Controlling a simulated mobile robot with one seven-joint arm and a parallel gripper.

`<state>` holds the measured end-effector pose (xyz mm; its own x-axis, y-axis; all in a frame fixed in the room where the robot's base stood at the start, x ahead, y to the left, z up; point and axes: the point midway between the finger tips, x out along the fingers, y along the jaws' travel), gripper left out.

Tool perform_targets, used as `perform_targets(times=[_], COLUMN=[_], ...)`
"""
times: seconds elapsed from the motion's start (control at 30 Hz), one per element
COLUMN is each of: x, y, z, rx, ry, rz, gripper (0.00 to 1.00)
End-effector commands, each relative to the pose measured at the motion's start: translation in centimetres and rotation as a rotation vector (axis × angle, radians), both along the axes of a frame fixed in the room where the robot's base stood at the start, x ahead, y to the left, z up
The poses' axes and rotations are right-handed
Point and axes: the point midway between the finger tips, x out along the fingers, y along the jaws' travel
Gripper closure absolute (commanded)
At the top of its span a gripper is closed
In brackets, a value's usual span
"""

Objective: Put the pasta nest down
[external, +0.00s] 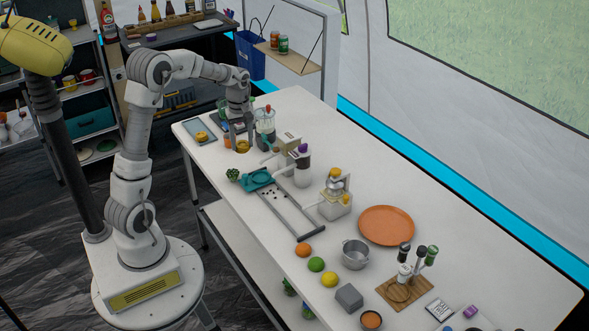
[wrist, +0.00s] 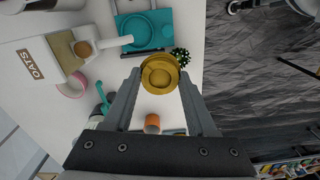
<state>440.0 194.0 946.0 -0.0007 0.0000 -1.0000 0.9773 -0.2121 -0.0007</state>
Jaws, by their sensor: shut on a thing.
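My gripper (external: 241,142) points down over the far left part of the white table and is shut on the pasta nest (external: 242,147), a round golden-yellow coil. In the wrist view the pasta nest (wrist: 159,74) sits between the two fingertips (wrist: 159,80), with a finger on each side. It is low over the white tabletop; I cannot tell whether it touches the surface.
The table edge runs close by.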

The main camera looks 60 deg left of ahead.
Motion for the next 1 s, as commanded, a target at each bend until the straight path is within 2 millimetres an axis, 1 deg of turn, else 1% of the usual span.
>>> perform_targets(times=[0.03, 0.27, 0.3, 0.47, 0.57, 0.67, 0.77, 0.8, 0.87, 0.9, 0.97, 1.0], x=[0.1, 0.1, 0.3, 2.4, 4.0, 5.8, 7.8, 8.6, 9.8, 10.5, 11.3, 11.8], y=[0.0, 0.0, -0.3, -2.8, -4.8, -7.5, -11.2, -12.9, -15.8, -17.8, -21.0, -23.1], z=[1.3, 6.0, 6.4, 6.4, 6.6, 6.8, 7.0, 7.1, 7.1, 7.1, 7.1, 7.2], rx=[0.003, 0.003, 0.001, 0.0, 0.001, 0.001, 0.002, 0.002, 0.003, 0.003, 0.003, 0.003], ry=[-0.006, -0.006, -0.001, 0.001, 0.002, 0.002, 0.002, 0.002, 0.001, 0.002, 0.002, 0.001], rz=[-0.001, -0.002, -0.013, -0.106, -0.178, -0.268, -0.382, -0.433, -0.516, -0.573, -0.657, -0.714], gripper=[0.96, 0.96, 0.96, 0.96, 0.96, 0.96, 0.96, 0.96, 0.96, 0.96, 0.96, 0.96])
